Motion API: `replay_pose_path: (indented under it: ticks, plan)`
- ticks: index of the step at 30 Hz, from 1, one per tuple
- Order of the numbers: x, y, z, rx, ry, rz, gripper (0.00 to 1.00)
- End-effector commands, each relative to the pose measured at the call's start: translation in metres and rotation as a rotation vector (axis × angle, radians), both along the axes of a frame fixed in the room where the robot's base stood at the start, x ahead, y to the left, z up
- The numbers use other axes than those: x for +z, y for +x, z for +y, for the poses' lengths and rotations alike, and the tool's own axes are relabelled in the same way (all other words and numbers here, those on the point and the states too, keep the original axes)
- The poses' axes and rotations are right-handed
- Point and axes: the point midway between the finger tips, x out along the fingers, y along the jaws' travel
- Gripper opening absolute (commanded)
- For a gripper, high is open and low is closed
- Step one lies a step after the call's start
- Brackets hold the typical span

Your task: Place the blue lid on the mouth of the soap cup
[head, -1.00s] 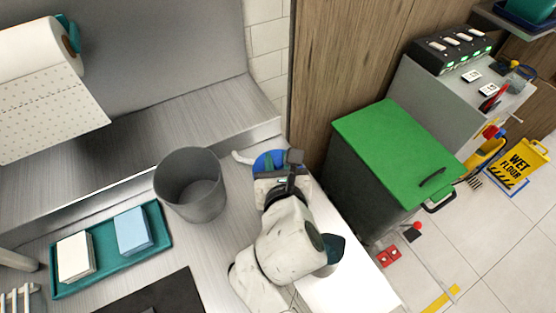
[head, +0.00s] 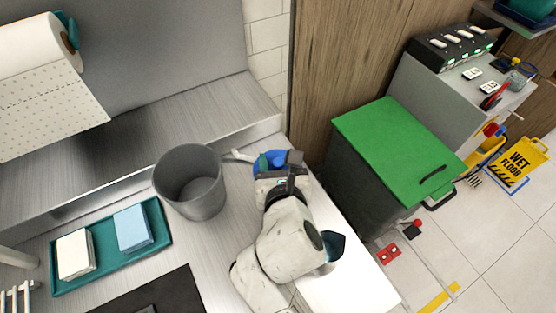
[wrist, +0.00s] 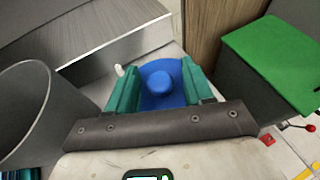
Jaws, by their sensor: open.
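The blue lid (wrist: 162,98) is a flat round disc with a raised round knob. In the wrist view it sits between the two green fingers of my gripper (wrist: 159,70), which stand apart on either side of the knob. In the head view the blue lid (head: 270,158) shows beyond my gripper (head: 277,163), which partly hides it. A short white rod-like part (wrist: 119,70) sticks out at the lid's left; what it belongs to is hidden. A large open grey cup-like vessel (head: 190,183) stands upright to the left. I cannot tell whether it is the soap cup.
A teal tray (head: 110,248) with a white block (head: 75,255) and a blue block (head: 132,228) lies at the front left. A raised metal ledge (head: 130,140) runs behind. A green-lidded bin (head: 395,150) stands right of the counter. A paper roll (head: 40,60) hangs back left.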

Motion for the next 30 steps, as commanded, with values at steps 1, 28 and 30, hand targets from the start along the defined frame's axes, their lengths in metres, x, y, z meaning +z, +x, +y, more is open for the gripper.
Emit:
replay_pose_path:
  ticks: [1,28,30]
  plan:
    - [0.0,0.0,0.0,0.0,0.0,0.0,0.51]
    - [0.053,-0.101,-0.02,0.001,0.002,0.0,0.51]
    - [0.054,-0.105,-0.021,0.0,0.001,0.0,0.51]
